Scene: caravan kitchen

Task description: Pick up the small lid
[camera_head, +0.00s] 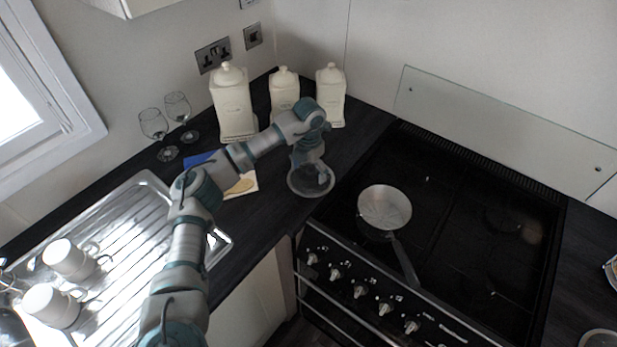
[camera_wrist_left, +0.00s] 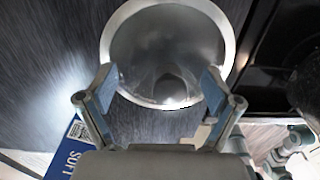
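A round glass lid (camera_head: 300,187) with a metal rim lies on the dark worktop, left of the hob. It fills the top middle of the left wrist view (camera_wrist_left: 150,40), with a dark blurred spot near its lower middle that may be its knob. My left gripper (camera_head: 318,176) is above the lid, pointing down and covering part of it. In the left wrist view its two fingers (camera_wrist_left: 160,92) are spread apart over the near rim, with nothing clearly held between them. I cannot tell whether they touch the lid. My right gripper does not show.
A pan (camera_head: 384,208) with a long handle sits on the black hob (camera_head: 465,250). Three cream canisters (camera_head: 233,105) stand behind my left arm. A blue packet (camera_head: 196,159), two wine glasses (camera_head: 153,124) and a sink drainer (camera_head: 120,235) with mugs are left. A round item (camera_head: 600,338) is cut off at lower right.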

